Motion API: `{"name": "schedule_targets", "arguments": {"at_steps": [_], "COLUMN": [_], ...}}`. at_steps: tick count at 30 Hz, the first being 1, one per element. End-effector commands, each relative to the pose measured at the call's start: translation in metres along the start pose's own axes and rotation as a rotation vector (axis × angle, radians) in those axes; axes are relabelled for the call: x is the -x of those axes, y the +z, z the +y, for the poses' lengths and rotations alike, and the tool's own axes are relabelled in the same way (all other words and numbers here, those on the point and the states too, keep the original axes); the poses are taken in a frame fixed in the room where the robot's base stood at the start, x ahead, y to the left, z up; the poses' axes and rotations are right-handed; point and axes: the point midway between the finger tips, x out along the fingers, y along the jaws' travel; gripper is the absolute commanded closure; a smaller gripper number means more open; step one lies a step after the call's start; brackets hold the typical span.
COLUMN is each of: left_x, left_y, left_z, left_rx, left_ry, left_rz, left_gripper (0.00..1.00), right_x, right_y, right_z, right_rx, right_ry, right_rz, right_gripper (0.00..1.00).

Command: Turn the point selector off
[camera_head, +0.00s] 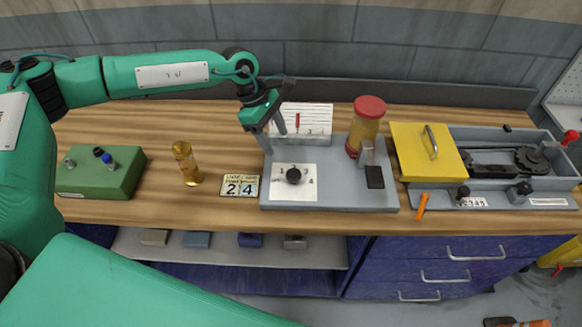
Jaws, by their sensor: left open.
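The point selector appears to be a round black knob (293,175) on a white numbered plate (308,192). Numbers are printed around the knob; its pointer direction is too small to tell. The plate lies on a grey panel (345,199) in the middle of the table. My left gripper (275,142) is open, fingers pointing down, above and behind the knob and slightly left of it. It appears apart from the knob, with nothing between its fingers. A white lined card with a red marker (298,122) stands just behind the fingers. My right gripper is not in view.
A red-lidded jar (369,118) and a black switch (375,177) are on the panel's right. A grey tray with a yellow lid (425,155) is right.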

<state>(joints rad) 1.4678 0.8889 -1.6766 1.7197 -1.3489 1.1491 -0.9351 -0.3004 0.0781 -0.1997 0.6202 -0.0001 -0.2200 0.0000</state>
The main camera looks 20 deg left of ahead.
Motion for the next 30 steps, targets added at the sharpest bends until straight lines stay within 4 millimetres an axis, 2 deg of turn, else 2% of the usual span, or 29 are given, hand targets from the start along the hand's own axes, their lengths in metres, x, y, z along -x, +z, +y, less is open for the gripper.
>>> {"name": "schedule_targets", "arguments": {"at_steps": [6, 15, 21, 30], "left_x": [-0.043, -0.099, -0.117, -0.12], "left_y": [0.003, 0.002, 0.002, 0.001], "left_z": [-0.001, -0.001, -0.001, -0.001], "left_rx": [0.0, 0.001, 0.001, 0.001], "left_ry": [-0.005, -0.003, -0.001, 0.0], "left_rz": [-0.001, -0.002, -0.002, -0.003], "left_gripper": [0.39, 0.39, 0.39, 0.39], "right_x": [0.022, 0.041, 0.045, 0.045], "right_y": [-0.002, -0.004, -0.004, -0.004], "right_z": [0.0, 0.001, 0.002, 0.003], "right_rx": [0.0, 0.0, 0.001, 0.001], "right_ry": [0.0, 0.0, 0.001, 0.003], "right_rz": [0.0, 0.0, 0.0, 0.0], "right_gripper": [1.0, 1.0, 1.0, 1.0]}}
